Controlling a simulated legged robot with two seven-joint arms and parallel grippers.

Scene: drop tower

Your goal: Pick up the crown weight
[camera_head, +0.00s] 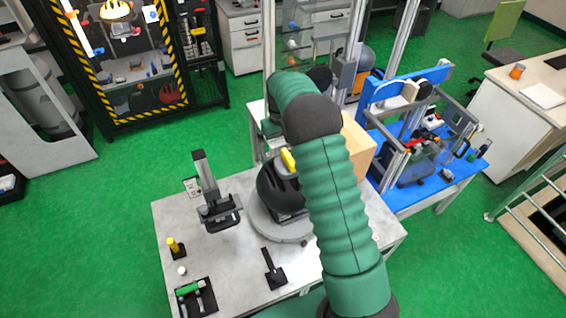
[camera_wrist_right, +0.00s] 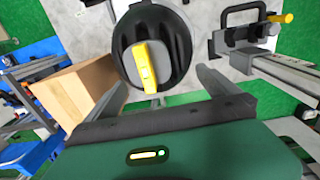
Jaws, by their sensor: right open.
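The crown weight appears as a grey disc with a yellow bar (camera_wrist_right: 146,66) on top of a black rounded headform (camera_wrist_right: 176,20) in the right wrist view. In the head view its yellow part (camera_head: 288,160) shows beside my right forearm, above the dark headform (camera_head: 272,190). My right gripper (camera_wrist_right: 160,78) is open, with its two fingers pointing toward the headform and nothing held between them. In the head view the green and black arm hides much of the gripper and the headform's right side. My left gripper is not in view.
The headform stands on a round plate on the grey table (camera_head: 230,265). A grey and black upright fixture (camera_head: 215,195) stands to its left. A cardboard-coloured box (camera_head: 357,145) is at the right, near a blue bench (camera_head: 405,200). Small tools lie along the table's front left.

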